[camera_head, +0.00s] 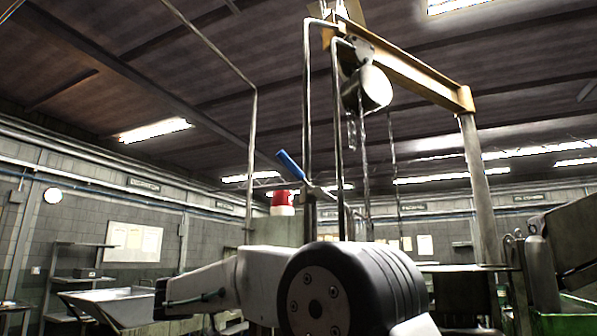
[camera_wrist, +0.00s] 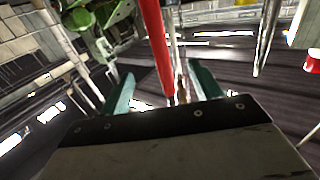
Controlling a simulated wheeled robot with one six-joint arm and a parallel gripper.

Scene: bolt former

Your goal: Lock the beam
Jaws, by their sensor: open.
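The yellow beam (camera_head: 410,75) runs overhead in the head view, from a post at the right to the hoist (camera_head: 368,88) hanging below its left part. A lever with a blue handle (camera_head: 290,165) sticks up to the left beneath it. I cannot tell which part locks the beam. In the wrist view my gripper (camera_wrist: 160,78) is open, its two teal fingers apart. A red bar (camera_wrist: 157,45) shows between the fingers, its lower end near the palm edge; I cannot tell whether it touches. The fingers are not clearly visible in the head view.
A red and white lamp (camera_head: 282,202) stands behind my arm; it also shows in the wrist view (camera_wrist: 313,60). Thin upright pipes (camera_head: 307,100) and hanging chains stand near the hoist. A grey cylinder (camera_head: 540,275) and green machinery are at the right. A metal tray (camera_head: 110,303) is at the left.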

